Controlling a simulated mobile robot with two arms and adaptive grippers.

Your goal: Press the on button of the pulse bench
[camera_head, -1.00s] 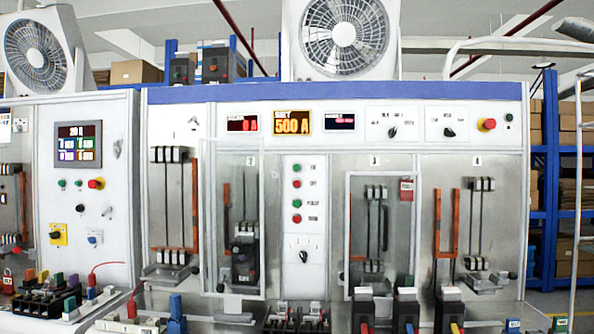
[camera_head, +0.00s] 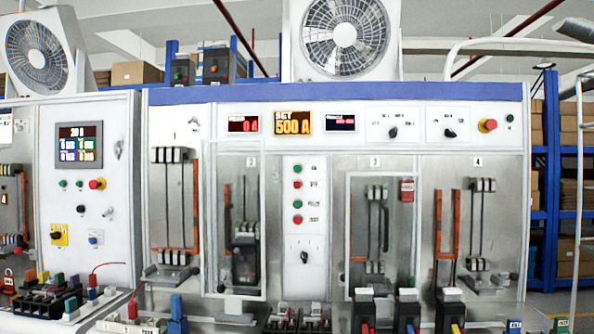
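The pulse bench (camera_head: 335,140) is a grey-white cabinet with a blue strip along its top. Its central white panel holds a column of buttons. The top button, beside a small label that seems to read ON, is green (camera_head: 298,169). Below it are a red button (camera_head: 298,184), a second green button (camera_head: 298,204) and a second red button (camera_head: 298,219). A rotary selector (camera_head: 304,257) sits lower on the panel. The orange display (camera_head: 293,123) reads SET 500 A, and the red display (camera_head: 243,125) reads 0 A. Neither gripper is in view.
A glazed door (camera_head: 240,172) left of the panel covers a black breaker (camera_head: 245,262); another framed door (camera_head: 384,176) is to the right. Several breakers (camera_head: 363,308) stand along the front edge. A second cabinet (camera_head: 118,200) is at left. The space before the buttons is unobstructed.

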